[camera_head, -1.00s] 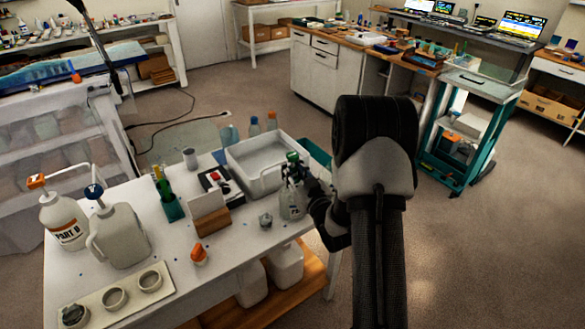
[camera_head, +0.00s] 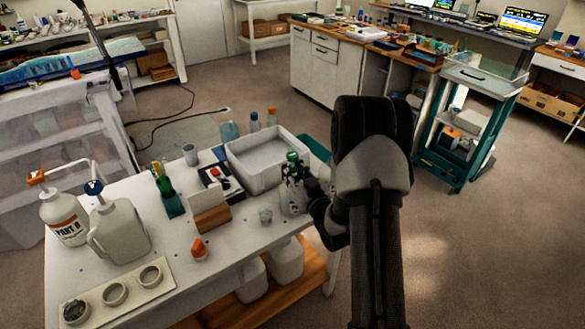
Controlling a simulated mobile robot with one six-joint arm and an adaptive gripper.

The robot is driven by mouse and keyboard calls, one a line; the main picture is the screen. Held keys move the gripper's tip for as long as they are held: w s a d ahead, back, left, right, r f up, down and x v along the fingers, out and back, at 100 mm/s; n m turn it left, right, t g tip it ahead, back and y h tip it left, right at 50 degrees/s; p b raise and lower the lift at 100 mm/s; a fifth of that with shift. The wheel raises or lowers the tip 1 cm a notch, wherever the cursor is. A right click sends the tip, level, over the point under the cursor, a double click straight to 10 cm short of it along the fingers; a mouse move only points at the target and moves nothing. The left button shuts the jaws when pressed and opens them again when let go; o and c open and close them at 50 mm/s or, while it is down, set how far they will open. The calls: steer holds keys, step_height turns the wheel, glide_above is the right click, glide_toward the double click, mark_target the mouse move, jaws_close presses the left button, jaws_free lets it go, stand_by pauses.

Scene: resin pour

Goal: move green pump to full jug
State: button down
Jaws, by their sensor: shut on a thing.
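The green pump (camera_head: 292,156) shows its green top at the right end of the white table, in front of the white tray. My gripper (camera_head: 295,174) is around the pump just below its green top and is shut on it. A pale, translucent jug (camera_head: 292,205) stands directly under the gripper. Whether the pump is still seated in this jug is hidden by the fingers. White jugs (camera_head: 287,262) sit on the wooden lower shelf; I cannot tell which jug is full.
A white jug with a blue pump (camera_head: 120,234) and a PART B bottle with an orange pump (camera_head: 64,217) stand at the table's left.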

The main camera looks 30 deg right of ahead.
stand_by(0.3)
steer(key=c, duration=1.3)
jaws_free()
steer(key=s, duration=1.2)
steer(key=r+p, duration=0.1)
steer(key=r, duration=0.1)
steer(key=a+r+p, duration=0.1)
steer(key=r+p, duration=0.1)
steer(key=r, duration=0.1)
